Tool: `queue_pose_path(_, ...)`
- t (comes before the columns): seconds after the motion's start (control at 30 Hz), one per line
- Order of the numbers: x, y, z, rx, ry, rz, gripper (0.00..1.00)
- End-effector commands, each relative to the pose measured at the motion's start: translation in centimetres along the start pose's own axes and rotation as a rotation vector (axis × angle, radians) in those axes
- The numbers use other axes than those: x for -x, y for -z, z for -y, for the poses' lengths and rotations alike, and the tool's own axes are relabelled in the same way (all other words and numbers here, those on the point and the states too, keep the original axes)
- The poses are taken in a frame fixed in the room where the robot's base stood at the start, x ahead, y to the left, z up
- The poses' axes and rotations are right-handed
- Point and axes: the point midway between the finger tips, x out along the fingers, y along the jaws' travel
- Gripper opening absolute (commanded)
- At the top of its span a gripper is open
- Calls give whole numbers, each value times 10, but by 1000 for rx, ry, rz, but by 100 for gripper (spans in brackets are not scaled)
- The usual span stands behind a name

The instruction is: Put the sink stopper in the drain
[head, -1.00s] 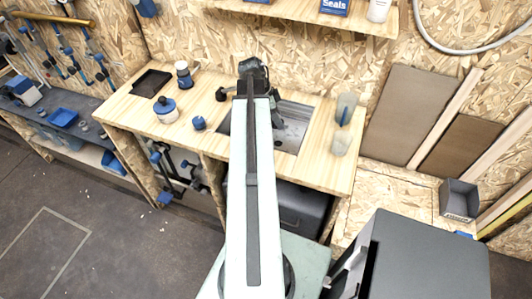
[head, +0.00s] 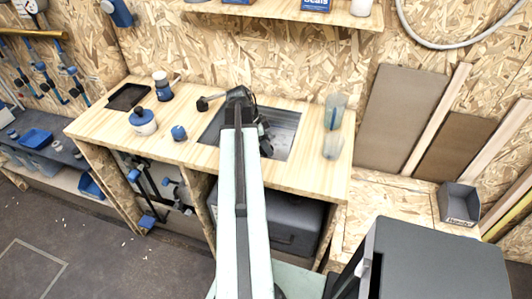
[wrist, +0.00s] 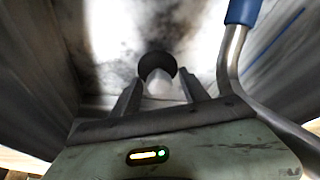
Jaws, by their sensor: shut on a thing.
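In the wrist view my gripper (wrist: 159,92) is shut on a pale, short cylinder, which I take to be the knob of the sink stopper (wrist: 158,80). A dark round shape sits just beyond the knob; I cannot tell whether it is the stopper's disc or the drain behind it. The pale, stained sink floor (wrist: 110,55) spreads beyond it. In the head view the metal sink (head: 284,138) is set in the wooden counter. My arm's dark end reaches over the sink, and it hides the fingers, the stopper and any drain there.
A bent metal pipe with a blue end (wrist: 243,12) stands close right of my gripper in the wrist view. Sink walls rise on both sides.

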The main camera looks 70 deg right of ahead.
Motion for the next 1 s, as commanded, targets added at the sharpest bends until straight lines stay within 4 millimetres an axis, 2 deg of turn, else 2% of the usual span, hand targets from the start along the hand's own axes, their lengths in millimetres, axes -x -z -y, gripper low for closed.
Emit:
queue_pose_path(0.03, -16, -7, 0, 0, 0, 0, 5)
queue_pose_path(0.07, -19, -8, 0, 0, 0, 0, 5)
queue_pose_path(0.3, -15, -7, 0, 1, 0, 0, 5)
queue_pose_path(0.43, -19, -8, 0, 1, 0, 0, 5)
queue_pose_path(0.47, -19, -8, 0, 1, 0, 0, 55)
queue_pose_path(0.53, -18, -8, 0, 1, 1, 0, 74)
queue_pose_path(0.87, -16, -8, 0, 2, 1, 0, 74)
queue_pose_path(1.0, -7, -6, 0, 2, 1, 0, 74)
